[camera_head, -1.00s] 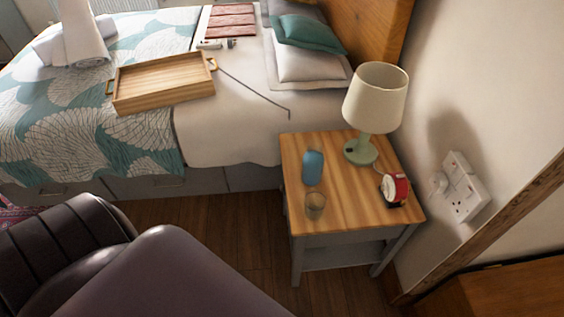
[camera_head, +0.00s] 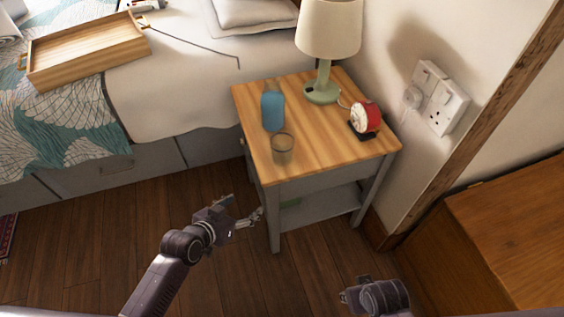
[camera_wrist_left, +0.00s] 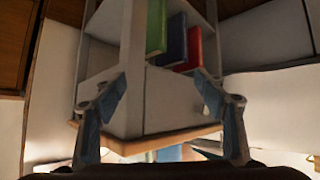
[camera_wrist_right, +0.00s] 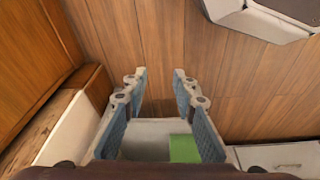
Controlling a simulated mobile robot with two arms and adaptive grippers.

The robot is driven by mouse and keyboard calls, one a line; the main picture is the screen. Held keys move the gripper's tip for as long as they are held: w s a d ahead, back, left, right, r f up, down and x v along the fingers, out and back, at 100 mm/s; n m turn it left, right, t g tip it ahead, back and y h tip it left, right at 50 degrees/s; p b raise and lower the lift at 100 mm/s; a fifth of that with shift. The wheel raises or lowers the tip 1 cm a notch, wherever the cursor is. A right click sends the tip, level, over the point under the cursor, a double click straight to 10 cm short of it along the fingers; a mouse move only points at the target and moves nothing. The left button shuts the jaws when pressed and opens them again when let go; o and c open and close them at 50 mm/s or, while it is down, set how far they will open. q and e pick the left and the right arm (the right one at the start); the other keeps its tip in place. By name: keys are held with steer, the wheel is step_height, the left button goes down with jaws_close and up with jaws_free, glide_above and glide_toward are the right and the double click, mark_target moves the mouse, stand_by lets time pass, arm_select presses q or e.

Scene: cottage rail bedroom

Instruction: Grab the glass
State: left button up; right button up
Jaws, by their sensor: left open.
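The glass (camera_head: 283,148) is a small clear tumbler. It stands upright near the front left edge of the wooden nightstand (camera_head: 325,150), just in front of a blue bottle-like object (camera_head: 272,110). My left gripper (camera_head: 243,208) is open and empty, below and to the left of the glass, beside the nightstand's front leg. The left wrist view shows its spread fingers (camera_wrist_left: 160,95) with the nightstand and its lower shelf between and beyond them. My right gripper (camera_wrist_right: 161,76) is open and empty in the right wrist view. In the head view it shows only partly, at the bottom.
A lamp (camera_head: 323,88) and a red alarm clock (camera_head: 364,118) stand farther back on the nightstand. The bed with a wooden tray (camera_head: 85,52) is at left. Wall sockets (camera_head: 438,97) and a wooden cabinet (camera_head: 515,220) are at right. The floor in front is clear.

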arm_select(q)
steer(key=w+d+r+m+t+h+b, duration=0.1)
steer(key=d+r+h+b, duration=0.15)
steer(key=r, duration=0.25)
steer(key=w+d+r+m+h+b, duration=0.1)
steer(key=d+r, duration=0.2)
steer(key=r, duration=0.2)
steer(key=t+h, duration=0.1)
steer(key=t, duration=0.1)
glide_toward(288, 141)
steer(key=shift+m, duration=0.4)
steer(key=b+x, duration=0.1)
steer(key=x, duration=0.5)
steer(key=shift+w+d, duration=0.1)
steer(key=shift+d, duration=0.1)
steer(key=shift+w+d+b, duration=0.2)
steer(key=shift+w+b, duration=0.1)
arm_select(e)
steer(key=w+v, duration=0.2)
steer(key=v, duration=0.8)
steer(key=shift+r+t, duration=0.4)
steer(key=shift+r, duration=0.25)
steer(key=shift+s, duration=0.1)
arm_select(q)
steer(key=c, duration=1.4)
steer(key=shift+r, duration=0.1)
